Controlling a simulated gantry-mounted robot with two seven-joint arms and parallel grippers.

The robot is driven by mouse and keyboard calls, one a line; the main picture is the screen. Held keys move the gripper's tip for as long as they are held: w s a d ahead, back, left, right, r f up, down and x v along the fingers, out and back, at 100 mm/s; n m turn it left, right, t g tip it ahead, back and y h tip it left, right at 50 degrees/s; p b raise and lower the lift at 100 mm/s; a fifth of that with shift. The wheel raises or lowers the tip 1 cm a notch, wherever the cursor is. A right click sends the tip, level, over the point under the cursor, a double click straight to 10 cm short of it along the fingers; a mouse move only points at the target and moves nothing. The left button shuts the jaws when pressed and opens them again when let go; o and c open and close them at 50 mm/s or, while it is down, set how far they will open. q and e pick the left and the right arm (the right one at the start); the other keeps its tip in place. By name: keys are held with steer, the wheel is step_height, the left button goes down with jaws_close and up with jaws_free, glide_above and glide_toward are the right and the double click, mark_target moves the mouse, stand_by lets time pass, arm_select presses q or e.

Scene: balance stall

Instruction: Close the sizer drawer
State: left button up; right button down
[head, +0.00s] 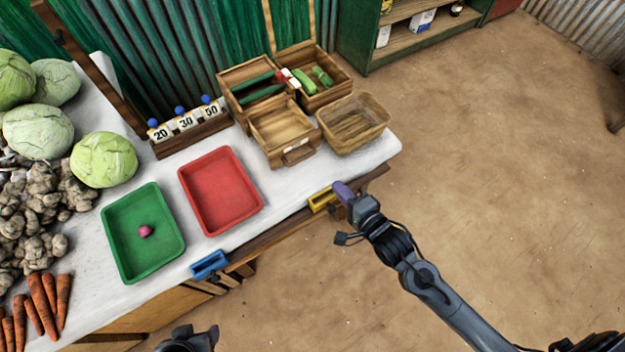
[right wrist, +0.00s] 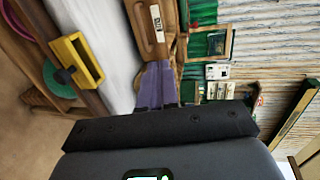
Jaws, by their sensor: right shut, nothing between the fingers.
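The sizer is a wooden box (head: 238,74) at the back of the table. Its drawer (head: 270,116) is pulled out toward the table's front, and its inside shows empty. The drawer front has a handle and a small white label (head: 297,144). My right gripper (head: 343,190) has purple fingers, is shut and empty, and hovers by the front table edge, to the right of and nearer than the drawer front. In the right wrist view the purple fingers (right wrist: 157,85) point toward the labelled drawer front (right wrist: 152,28); a gap is hard to judge. A dark part of my left arm shows at the bottom edge; its fingers are hidden.
A wicker basket (head: 354,122) stands just right of the drawer. A red tray (head: 219,190) and a green tray (head: 143,231) lie to its left. A yellow bracket (head: 322,198) and a blue bracket (head: 208,265) sit on the front edge. A number rack (head: 190,134) stands behind.

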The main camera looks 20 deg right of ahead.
steer(key=w+f+b, duration=0.2)
steer(key=w+b, duration=0.1)
steer(key=w, duration=0.2)
steer(key=w+a+f+b, duration=0.1)
steer(key=w+f+b, duration=0.2)
steer(key=w, duration=0.1)
steer(key=w+a+f+b, duration=0.1)
steer(key=w+f+b, duration=0.2)
steer(key=w, duration=0.2)
steer(key=shift+w+a, duration=0.25)
steer(key=shift+w, duration=0.05)
arm_select(q)
step_height(320, 180, down, 11)
steer(key=shift+a, duration=0.1)
